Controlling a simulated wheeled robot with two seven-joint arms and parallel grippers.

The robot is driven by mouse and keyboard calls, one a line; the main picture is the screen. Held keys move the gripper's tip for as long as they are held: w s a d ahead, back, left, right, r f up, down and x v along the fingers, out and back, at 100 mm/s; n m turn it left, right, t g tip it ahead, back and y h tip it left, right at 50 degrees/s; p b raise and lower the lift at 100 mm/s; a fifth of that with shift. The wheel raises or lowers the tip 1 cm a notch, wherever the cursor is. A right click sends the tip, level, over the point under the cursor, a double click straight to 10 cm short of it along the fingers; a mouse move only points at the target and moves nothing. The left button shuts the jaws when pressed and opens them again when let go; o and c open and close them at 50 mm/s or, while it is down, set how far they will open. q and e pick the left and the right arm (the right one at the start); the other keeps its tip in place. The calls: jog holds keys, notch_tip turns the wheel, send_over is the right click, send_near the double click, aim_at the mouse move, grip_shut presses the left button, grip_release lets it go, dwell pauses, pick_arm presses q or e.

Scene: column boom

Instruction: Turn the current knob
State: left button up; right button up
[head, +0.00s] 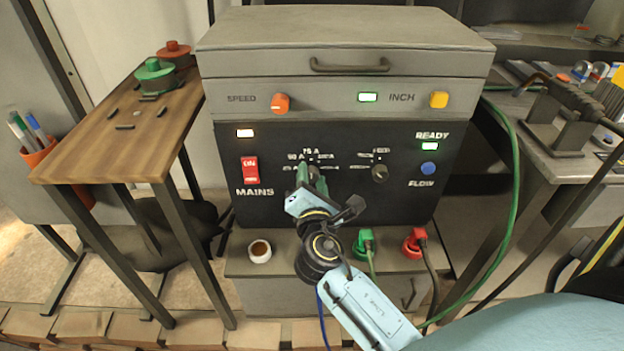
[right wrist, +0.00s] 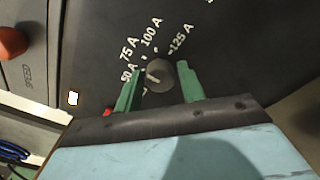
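The current knob (right wrist: 160,71) is a round dark grey knob on the black panel, with marks from 50 A to 125 A around it. A short white line on it points to the lower left in the right wrist view. My right gripper (right wrist: 160,84) is open, with one green finger on each side of the knob and narrow gaps showing. In the head view the same gripper (head: 311,180) reaches up to the panel and partly hides the knob. My left gripper is not in view.
A second knob (head: 379,172) sits to the right on the panel, and the red mains switch (head: 250,170) to the left. An orange speed knob (head: 280,103) is above.

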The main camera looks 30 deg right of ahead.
jog(key=c, duration=0.6)
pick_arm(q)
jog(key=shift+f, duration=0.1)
pick_arm(e)
jog(key=shift+c, duration=0.2)
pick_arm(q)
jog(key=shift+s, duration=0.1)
